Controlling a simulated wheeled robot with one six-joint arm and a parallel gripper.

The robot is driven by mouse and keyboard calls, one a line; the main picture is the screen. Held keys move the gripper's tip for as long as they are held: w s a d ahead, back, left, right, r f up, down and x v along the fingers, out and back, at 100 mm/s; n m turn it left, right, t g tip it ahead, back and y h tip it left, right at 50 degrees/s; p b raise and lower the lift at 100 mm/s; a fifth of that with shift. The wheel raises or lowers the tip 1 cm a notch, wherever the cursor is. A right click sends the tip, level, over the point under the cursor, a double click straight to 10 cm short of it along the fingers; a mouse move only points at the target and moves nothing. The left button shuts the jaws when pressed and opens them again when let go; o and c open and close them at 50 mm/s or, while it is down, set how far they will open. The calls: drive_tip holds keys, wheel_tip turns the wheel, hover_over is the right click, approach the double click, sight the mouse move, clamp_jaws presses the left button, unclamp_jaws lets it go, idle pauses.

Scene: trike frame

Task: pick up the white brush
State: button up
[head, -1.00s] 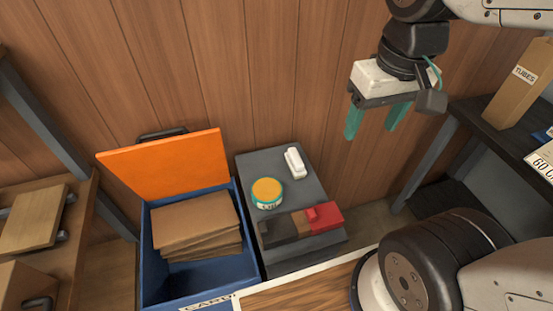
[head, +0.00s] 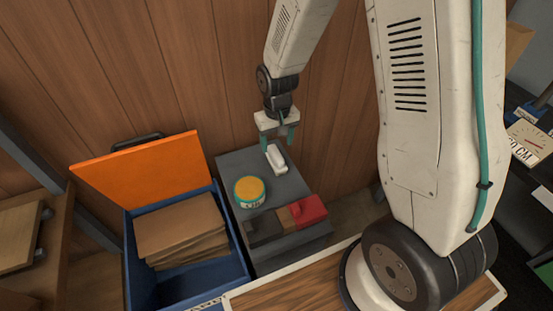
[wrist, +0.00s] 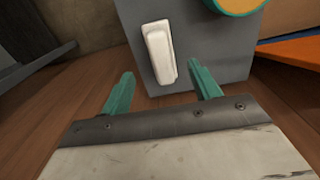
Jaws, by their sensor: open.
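The white brush (head: 277,159) lies on top of the grey box (head: 290,188), near its back edge. It also shows in the wrist view (wrist: 159,52), lying lengthwise ahead of my gripper. My gripper (head: 278,150) is open and empty, above the back edge of the box. In the wrist view its two teal fingers (wrist: 162,88) are spread, with the brush's near end between and beyond their tips. I cannot tell the exact height of the fingers over the box.
A tin with a yellow lid (head: 249,191) stands left of the brush. A red block (head: 308,210) sits at the box's front. A blue bin (head: 237,262) with an open orange lid (head: 140,167) holds cardboard at the left. The wooden wall (head: 190,70) is close behind.

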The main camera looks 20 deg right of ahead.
sight(276, 153)
wheel_tip(276, 153, down, 8)
drive_tip(key=shift+w+a+r, duration=0.1)
drive_tip(key=shift+w, duration=0.05)
drive_tip(key=c, duration=1.1)
